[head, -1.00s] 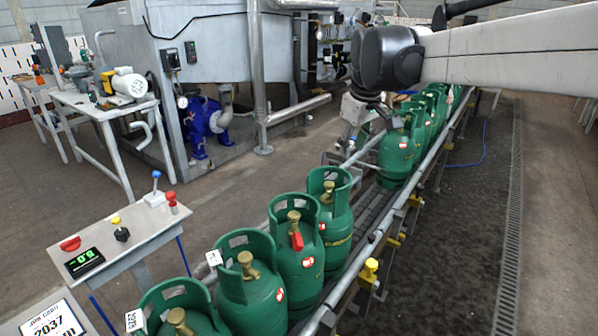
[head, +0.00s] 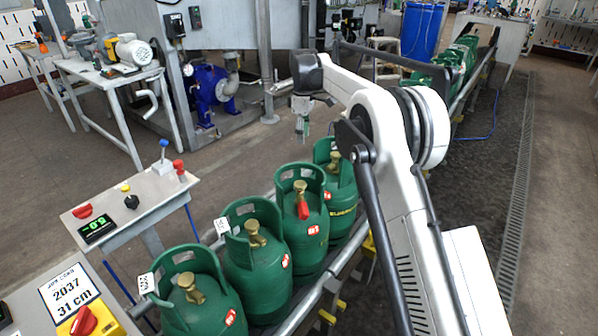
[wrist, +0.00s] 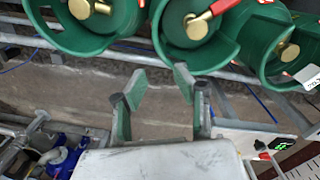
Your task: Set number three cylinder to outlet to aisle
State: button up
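Several green gas cylinders with brass valves stand upright in a row on the conveyor. The nearest (head: 190,290) and the second (head: 250,255) bear white tags. The third (head: 302,235) has a red valve handle, and a fourth (head: 342,195) stands behind it. No number three can be read on any cylinder. My gripper (head: 302,128) hangs beyond the row, near the fourth cylinder in the picture. In the wrist view my gripper (wrist: 160,78) has its green-padded fingers spread and empty, just below the red-handled cylinder (wrist: 205,48), apart from it.
A control console (head: 140,215) with a green display, knobs and a blue-topped lever stands left of the row. A job card (head: 68,293) reads 2037, 31 cm. More cylinders (head: 440,72) stand far down the conveyor. Open floor (head: 235,160) lies between conveyor and machinery. A blue pump (head: 210,90) stands behind.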

aim_at(299, 171)
jog(key=f, duration=0.1)
jog(key=a+f, duration=0.1)
jog(key=shift+w+a+f+n, duration=0.1)
jog(key=shift+w+f+n, duration=0.2)
jog(key=shift+w+f, duration=0.1)
notch_tip(299, 171, down, 14)
jog(key=shift+r+b, duration=0.2)
jog(key=shift+b, duration=0.3)
jog(key=shift+c, duration=0.5)
grip_shut()
